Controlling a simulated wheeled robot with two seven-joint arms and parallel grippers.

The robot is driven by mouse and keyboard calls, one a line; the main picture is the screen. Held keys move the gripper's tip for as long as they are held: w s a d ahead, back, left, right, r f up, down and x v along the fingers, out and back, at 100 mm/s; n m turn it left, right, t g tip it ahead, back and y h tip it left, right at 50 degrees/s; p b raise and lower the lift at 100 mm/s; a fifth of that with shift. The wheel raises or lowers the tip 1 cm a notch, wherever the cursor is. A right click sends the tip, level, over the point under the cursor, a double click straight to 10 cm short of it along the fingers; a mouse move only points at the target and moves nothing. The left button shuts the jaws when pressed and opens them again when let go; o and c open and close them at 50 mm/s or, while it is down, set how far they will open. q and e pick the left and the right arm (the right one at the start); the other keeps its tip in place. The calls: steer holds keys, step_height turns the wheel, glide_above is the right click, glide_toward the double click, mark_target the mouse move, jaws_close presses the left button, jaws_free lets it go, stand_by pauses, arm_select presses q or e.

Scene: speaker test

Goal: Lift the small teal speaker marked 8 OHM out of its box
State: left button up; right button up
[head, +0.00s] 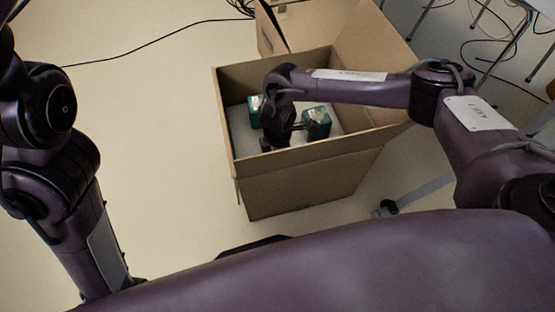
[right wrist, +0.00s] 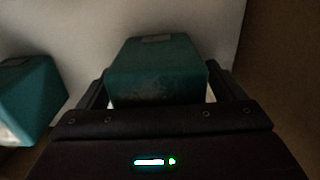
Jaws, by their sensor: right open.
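Two teal speakers are inside the open cardboard box (head: 310,182). One teal speaker (head: 317,116) is at the right, and the other teal speaker (head: 254,111) is at the left, partly hidden by my right arm. My right gripper (head: 306,127) is down in the box at the right one. In the right wrist view, a teal speaker (right wrist: 157,70) stands between the open fingers of my right gripper (right wrist: 160,88), with slim gaps at both sides. Another teal speaker (right wrist: 30,95) is at the left edge. No 8 OHM marking is readable. My left gripper is out of sight.
The box's raised flap (head: 375,42) stands at the right, and its walls surround my right gripper. A black cable (head: 150,42) lies on the floor. Metal legs and cables are at upper right.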

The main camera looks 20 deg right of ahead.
steer(key=c, duration=1.4)
steer(key=shift+c, duration=0.4)
